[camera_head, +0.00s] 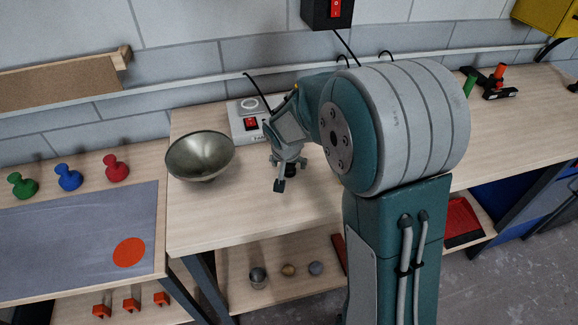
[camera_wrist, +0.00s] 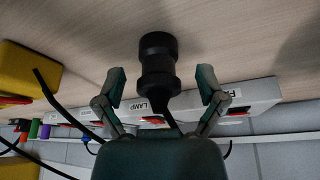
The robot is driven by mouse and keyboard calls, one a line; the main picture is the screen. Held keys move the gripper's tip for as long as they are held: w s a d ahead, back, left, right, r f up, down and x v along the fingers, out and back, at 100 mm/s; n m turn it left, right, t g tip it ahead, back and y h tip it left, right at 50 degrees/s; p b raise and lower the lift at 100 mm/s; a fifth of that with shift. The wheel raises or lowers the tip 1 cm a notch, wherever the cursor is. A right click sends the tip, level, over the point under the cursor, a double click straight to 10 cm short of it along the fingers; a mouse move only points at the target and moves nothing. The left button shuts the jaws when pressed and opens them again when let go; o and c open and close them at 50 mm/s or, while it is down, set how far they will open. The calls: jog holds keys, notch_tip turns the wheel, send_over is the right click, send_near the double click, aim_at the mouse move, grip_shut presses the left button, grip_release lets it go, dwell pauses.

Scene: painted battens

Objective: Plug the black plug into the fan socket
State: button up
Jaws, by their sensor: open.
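The black plug (camera_wrist: 158,62) is upright in the wrist view, with its cable running down toward my gripper's body. My gripper (camera_wrist: 161,84) is open, with one finger on each side of the plug and a gap to both. In the head view my gripper (camera_head: 287,172) is low over the wooden bench, and a dark bit of the plug (camera_head: 291,170) shows by its fingers. The white socket strip (camera_head: 238,123) with a red switch and a round socket stands behind it, partly hidden by my arm. Wrist view labels read LAMP and one starting with F.
A metal bowl (camera_head: 200,156) sits on the bench just left of my gripper. A black box with a red switch (camera_head: 327,12) hangs on the wall, with a cable below. A yellow object (camera_wrist: 28,72) is at the left of the wrist view. Bench front is clear.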

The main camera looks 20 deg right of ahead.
jog(key=shift+w+d+f, duration=0.1)
jog(key=shift+w+f, duration=0.15)
jog(key=shift+f, duration=0.35)
jog(key=c, duration=1.1)
